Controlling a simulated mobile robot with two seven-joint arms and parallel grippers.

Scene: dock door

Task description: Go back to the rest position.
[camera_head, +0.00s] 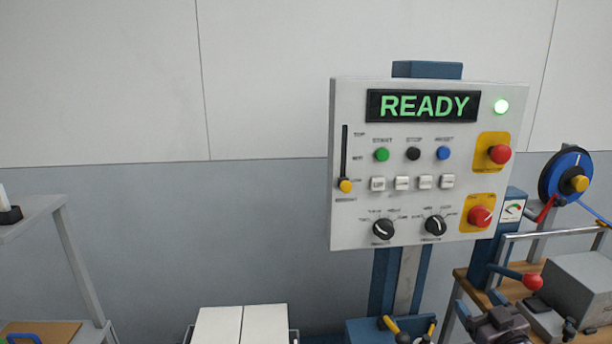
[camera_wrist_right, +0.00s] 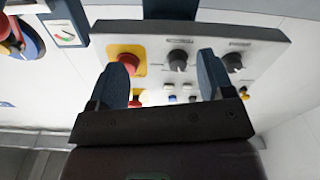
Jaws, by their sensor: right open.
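My right gripper (camera_head: 480,301) is low at the right in the head view, below the panel's lower right corner. In the right wrist view its two blue fingers (camera_wrist_right: 162,72) stand wide apart with nothing between them. The white control panel (camera_head: 353,225) stands upright on a blue post. It also shows upside down beyond the fingers in the right wrist view (camera_wrist_right: 150,37). My left gripper is not in view.
A wooden-topped bench (camera_head: 460,274) with a grey box (camera_head: 583,283) and a red-knobbed lever (camera_head: 532,282) is close by on the right. A blue reel (camera_head: 562,176) is behind it. A white box (camera_head: 240,323) stands lower centre, and a grey rack (camera_head: 80,255) at left.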

